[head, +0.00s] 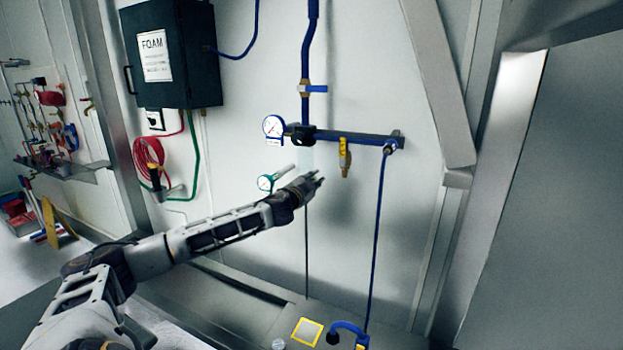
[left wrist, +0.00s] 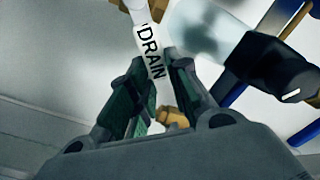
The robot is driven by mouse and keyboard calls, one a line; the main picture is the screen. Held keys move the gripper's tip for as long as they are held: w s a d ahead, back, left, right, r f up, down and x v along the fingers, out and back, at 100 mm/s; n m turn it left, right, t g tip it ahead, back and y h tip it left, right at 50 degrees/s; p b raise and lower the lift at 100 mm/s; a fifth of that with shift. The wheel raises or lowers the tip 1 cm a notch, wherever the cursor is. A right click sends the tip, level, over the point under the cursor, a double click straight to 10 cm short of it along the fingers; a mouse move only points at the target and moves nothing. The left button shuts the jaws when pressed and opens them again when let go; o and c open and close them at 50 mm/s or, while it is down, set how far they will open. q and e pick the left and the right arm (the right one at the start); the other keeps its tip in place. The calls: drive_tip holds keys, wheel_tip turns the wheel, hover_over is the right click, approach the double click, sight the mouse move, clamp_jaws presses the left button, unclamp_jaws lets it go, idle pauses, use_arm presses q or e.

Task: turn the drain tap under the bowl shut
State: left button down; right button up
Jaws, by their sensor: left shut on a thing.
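The drain tap shows in the left wrist view as a white strip marked DRAIN (left wrist: 150,50) with a brass part (left wrist: 172,116) just behind the fingers. The clear bowl (left wrist: 200,35) is beside it, under a black collar; it shows faintly in the head view (head: 307,156) below the blue pipe. My left gripper (head: 318,179) is just below the bowl. In the wrist view its fingers (left wrist: 158,74) are closed about the lower end of the white strip. In the head view my gripper hides the tap. My right gripper is out of view.
A thin dark line (head: 307,250) runs down below. The wall to the lower right is clear.

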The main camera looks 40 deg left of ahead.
use_arm(q)
drive_tip(key=shift+w+d+f+m, duration=0.1)
drive_tip(key=shift+d+f+m, duration=0.2)
drive_tip(key=shift+f+m, duration=0.8)
drive_tip(key=shift+w+d+f+m, duration=0.1)
drive_tip(key=shift+d+f+m, duration=0.35)
drive_tip(key=shift+m, duration=1.2)
drive_tip(key=shift+d+f+m, duration=0.15)
drive_tip(key=shift+f+m, duration=0.85)
drive_tip(key=shift+m, duration=0.35)
drive_tip(key=c, duration=1.3)
unclamp_jaws()
drive_tip(key=shift+s, duration=0.25)
drive_tip(key=shift+v, duration=3)
drive_tip(key=shift+v, duration=1.25)
